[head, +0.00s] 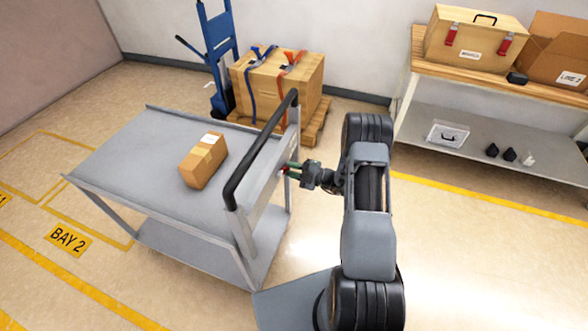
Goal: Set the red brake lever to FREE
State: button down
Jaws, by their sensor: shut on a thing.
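A grey cart (130,148) stands at the left with a black push handle (262,145) at its right end. A small red part, the brake lever (285,170), shows at the cart's right end, beside the handle frame. My gripper (289,168) reaches it from the right and is shut on it. The fingers cover most of the lever. Its exact angle and any FREE marking are too small or hidden to read.
A cardboard box (203,162) lies on the cart's top. A strapped crate (278,85) on a pallet and a blue hand truck (218,60) stand behind. A bench (480,75) with cases is at the back right.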

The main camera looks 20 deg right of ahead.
jog(key=c, duration=1)
grip_release()
jog(key=shift+o, duration=0.2)
jog(key=shift+d, duration=0.1)
jog(key=b+v, duration=0.1)
jog(key=v, duration=1.2)
jog(key=shift+s+d, duration=0.2)
jog(key=shift+s, duration=0.05)
